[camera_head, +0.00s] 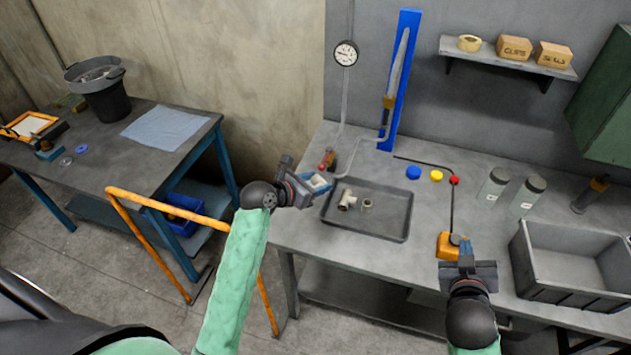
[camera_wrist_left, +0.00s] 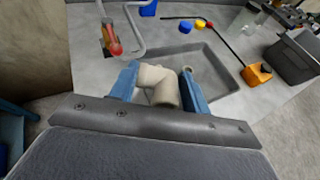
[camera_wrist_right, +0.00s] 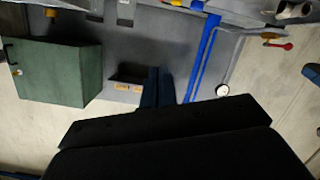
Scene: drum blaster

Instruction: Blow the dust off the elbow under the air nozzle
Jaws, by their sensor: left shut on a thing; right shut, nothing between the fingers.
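My left gripper (camera_head: 316,183) is shut on a pale elbow, which shows clearly between the blue fingers in the left wrist view (camera_wrist_left: 158,85). The elbow is near the left end of the grey tray. My right gripper (camera_head: 465,247) is shut and empty, at the orange block (camera_head: 448,244) with a black rod; contact is unclear. Its fingers also show in the right wrist view (camera_wrist_right: 157,88).
The tray (camera_head: 390,232) holds a pale pipe fitting (camera_head: 347,199) and a small ring (camera_head: 367,205). Blue, yellow and red knobs, jars (camera_head: 492,187) and a grey bin (camera_head: 570,292) stand on the right.

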